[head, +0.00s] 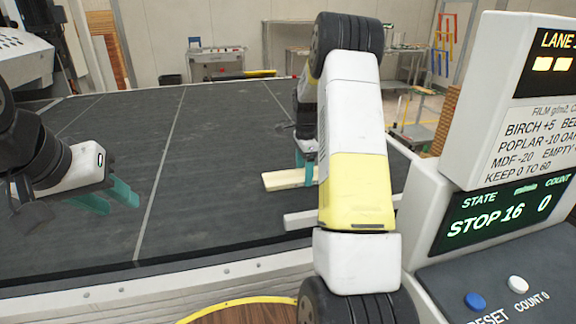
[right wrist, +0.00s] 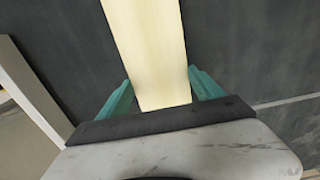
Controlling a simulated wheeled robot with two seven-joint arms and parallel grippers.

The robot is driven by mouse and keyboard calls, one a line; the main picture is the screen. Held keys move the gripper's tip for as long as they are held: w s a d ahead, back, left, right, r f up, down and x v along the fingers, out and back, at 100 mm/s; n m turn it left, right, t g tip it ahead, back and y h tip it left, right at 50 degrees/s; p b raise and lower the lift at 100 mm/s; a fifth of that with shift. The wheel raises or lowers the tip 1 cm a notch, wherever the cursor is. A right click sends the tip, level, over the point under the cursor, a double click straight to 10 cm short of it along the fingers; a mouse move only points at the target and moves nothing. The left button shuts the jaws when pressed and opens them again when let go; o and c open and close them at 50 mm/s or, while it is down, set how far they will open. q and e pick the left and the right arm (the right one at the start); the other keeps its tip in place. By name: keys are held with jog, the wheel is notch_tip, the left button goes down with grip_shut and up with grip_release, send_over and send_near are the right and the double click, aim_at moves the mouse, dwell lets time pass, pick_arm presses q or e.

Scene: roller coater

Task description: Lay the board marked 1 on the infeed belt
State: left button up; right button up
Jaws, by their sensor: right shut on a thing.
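A pale wooden board (head: 283,180) is over the dark infeed belt (head: 215,180), right of the middle. It also shows in the right wrist view (right wrist: 150,45). No number can be seen on its visible face. My right gripper (head: 305,168) is shut on the board's near end, with a teal finger on each side in the right wrist view (right wrist: 158,95). My forearm hides part of it in the head view. Whether the board touches the belt, I cannot tell. My left gripper (head: 108,198) is open and empty above the belt's left part.
A control console (head: 500,165) on the right reads STOP 16 and COUNT 0, with blue and white buttons below. A pale rail (head: 300,219) lies at the belt's front right. White lines cross the belt, and its middle is clear. A grey machine housing (head: 25,55) stands at far left.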

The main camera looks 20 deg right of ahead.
jog(key=shift+f, duration=0.1)
jog(key=o, duration=1.6)
jog(key=shift+c, duration=0.2)
jog(key=s+a+r+n+t, duration=0.1)
jog(key=s+a+r+n, duration=0.15)
jog(key=r, duration=0.65)
jog(key=s+a+r+n, duration=0.1)
jog(key=s+r, duration=0.2)
jog(key=r, duration=0.6)
jog(key=s+a+r+n+t+y, duration=0.1)
jog(key=s+a+r+n, duration=0.15)
jog(key=s, duration=0.25)
jog(key=s+a+r+n+t, duration=0.1)
jog(key=s+a+r+n, duration=0.1)
jog(key=s+a+n, duration=0.25)
jog(key=s+a+r+n+t+y, duration=0.1)
jog(key=s+a+r+n+t, duration=0.15)
jog(key=s, duration=0.35)
jog(key=s+a+f+n, duration=0.3)
jog(key=s+n, duration=0.3)
jog(key=s, duration=0.4)
jog(key=shift+a+t, duration=0.35)
